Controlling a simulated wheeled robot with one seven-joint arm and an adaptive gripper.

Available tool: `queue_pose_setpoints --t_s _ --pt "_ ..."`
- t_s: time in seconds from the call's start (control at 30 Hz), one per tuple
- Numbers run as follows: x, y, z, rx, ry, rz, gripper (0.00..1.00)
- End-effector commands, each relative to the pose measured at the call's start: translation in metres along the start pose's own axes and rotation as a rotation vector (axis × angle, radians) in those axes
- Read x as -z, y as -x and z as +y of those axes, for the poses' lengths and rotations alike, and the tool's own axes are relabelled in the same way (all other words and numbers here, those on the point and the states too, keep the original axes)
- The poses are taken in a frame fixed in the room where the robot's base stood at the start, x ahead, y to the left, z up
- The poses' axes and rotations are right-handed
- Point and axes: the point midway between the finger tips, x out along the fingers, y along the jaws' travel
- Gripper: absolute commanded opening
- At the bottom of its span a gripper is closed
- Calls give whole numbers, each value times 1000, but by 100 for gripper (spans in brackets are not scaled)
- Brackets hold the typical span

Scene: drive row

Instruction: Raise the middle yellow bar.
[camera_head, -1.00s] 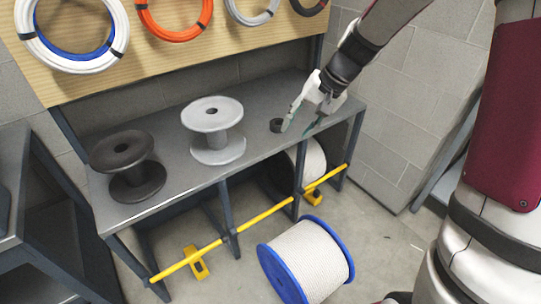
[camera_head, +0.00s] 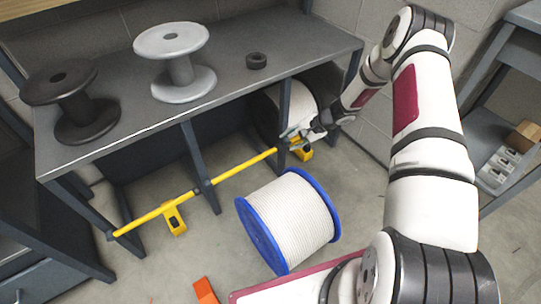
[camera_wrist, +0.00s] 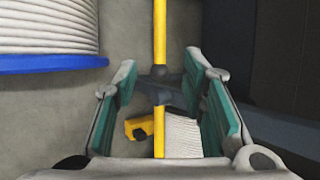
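A long yellow bar (camera_head: 160,211) runs low along the front of the grey bench, past its dark uprights. A yellow bracket (camera_head: 175,219) hangs below its left part and another yellow bracket (camera_head: 303,153) shows by its right part. I cannot tell which stretch counts as the middle bar. My gripper (camera_head: 290,137) is at the right part of the bar, by an upright. In the wrist view my gripper (camera_wrist: 160,72) is open, its teal pads on either side of the bar (camera_wrist: 160,35) and a dark joint, with gaps both sides. Contact is not visible.
Another white spool (camera_head: 290,108) sits under the bench.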

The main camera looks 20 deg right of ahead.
Motion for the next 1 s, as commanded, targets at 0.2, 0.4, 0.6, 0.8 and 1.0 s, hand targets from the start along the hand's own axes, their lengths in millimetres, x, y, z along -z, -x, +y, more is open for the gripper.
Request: queue_pose_setpoints --t_s 0.2,0.4,0.6,0.8,1.0 --pt "0 -23 2 0 -1 -3 38" --pt "0 -62 2 0 0 -3 38" --pt "0 -100 2 -1 1 -2 38" --pt "0 -127 2 0 -1 -1 38" --pt "0 -138 1 0 -1 -1 38"
